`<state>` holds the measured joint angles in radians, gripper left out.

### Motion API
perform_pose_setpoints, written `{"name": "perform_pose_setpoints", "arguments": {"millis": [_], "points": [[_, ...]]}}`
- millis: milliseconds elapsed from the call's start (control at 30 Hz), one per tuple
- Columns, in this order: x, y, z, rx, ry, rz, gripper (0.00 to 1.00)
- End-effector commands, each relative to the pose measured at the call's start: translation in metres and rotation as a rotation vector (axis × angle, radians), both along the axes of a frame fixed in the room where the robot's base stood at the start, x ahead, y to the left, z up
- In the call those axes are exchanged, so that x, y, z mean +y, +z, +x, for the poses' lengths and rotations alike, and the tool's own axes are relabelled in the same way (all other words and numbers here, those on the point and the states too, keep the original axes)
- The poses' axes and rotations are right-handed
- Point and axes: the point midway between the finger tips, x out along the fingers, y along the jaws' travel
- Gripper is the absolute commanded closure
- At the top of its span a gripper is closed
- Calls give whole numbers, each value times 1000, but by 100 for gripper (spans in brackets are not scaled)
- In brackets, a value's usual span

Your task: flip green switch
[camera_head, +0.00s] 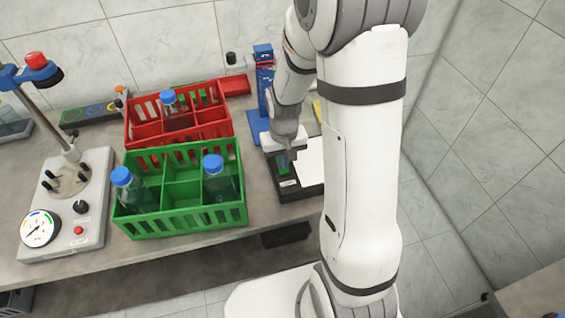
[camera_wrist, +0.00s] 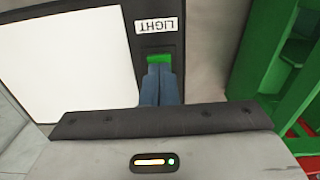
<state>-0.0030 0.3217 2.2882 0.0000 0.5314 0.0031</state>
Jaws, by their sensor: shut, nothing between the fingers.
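The green switch (camera_wrist: 159,58) sits on a dark panel just below a white "LIGHT" label (camera_wrist: 156,25) in the wrist view. In the head view the green switch (camera_head: 283,170) shows small on the black box at the right of the table. My gripper (camera_wrist: 160,70) is shut and empty, its blue-grey fingertips right at the lower edge of the switch, partly covering it. Whether they touch it, I cannot tell. In the head view my gripper (camera_head: 289,160) points down at the box, beside a white panel (camera_head: 311,163).
A green crate (camera_head: 180,225) with blue-capped bottles stands left of the black box, and a red crate (camera_head: 135,135) behind it. A blue stand (camera_head: 264,80) rises behind the box. A device with a gauge (camera_head: 40,229) is at the far left.

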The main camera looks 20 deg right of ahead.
Motion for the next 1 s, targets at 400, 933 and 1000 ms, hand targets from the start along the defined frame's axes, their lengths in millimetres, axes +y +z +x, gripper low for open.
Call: {"name": "perform_pose_setpoints", "arguments": {"millis": [400, 933, 1000], "points": [[0, 24, 0, 0, 0, 0, 100], [0, 67, 0, 0, 0, 0, 100], [0, 70, 0, 0, 0, 0, 100]]}}
